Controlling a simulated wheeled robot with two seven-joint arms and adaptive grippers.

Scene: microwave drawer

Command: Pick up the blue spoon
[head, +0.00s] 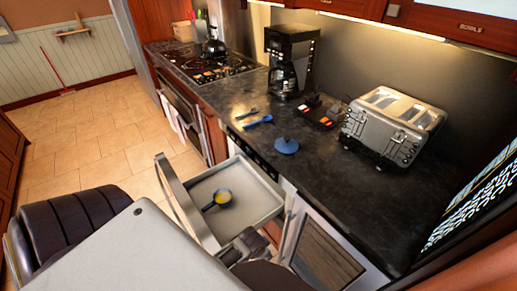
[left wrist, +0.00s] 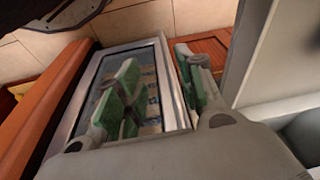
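A blue spoon (head: 258,122) lies on the dark countertop, near its front edge, in the head view. A round blue item with a short upright part (head: 286,146) is to its right. In the left wrist view my left gripper (left wrist: 162,85) shows two green-padded fingers spread apart with nothing held between them. It is over a light-framed panel, and the spoon is not in that view. The head view does not clearly show either gripper's fingers. My right gripper is not in view.
A toaster (head: 391,126), coffee maker (head: 289,60) and dark tray with small items (head: 319,112) stand on the counter. The stove (head: 200,65) is beyond.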

